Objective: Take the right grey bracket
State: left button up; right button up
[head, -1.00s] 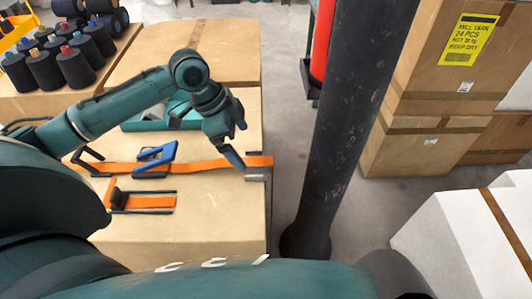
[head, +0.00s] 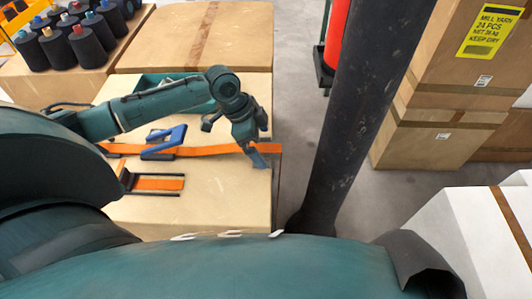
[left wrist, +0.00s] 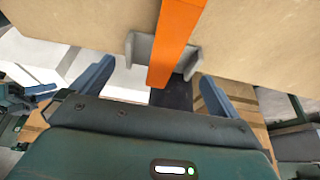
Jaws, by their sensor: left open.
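The right grey bracket (left wrist: 143,48) sits on the box edge in the left wrist view, with the orange strap (left wrist: 175,35) running over it. My left gripper (left wrist: 153,88) is open, one blue finger on each side of the strap line. The bracket lies ahead, between the finger directions, and I see no grip on it. In the head view my left gripper (head: 257,158) is at the right end of the strap and hides most of the bracket. At the left edge of the wrist view, a teal part with a blue piece may be my right gripper (left wrist: 42,88); its jaws are unclear.
A blue-handled buckle (head: 165,140) sits on the strap, with an orange-and-black piece (head: 158,184) in front. A dark post (head: 350,110) stands right of the box across a floor gap. Yarn cones (head: 62,45) stand back left; cartons (head: 440,100) stand at right.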

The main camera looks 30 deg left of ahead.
pick_arm(q)
jog(key=shift+x, duration=1)
jog(key=c, duration=0.9)
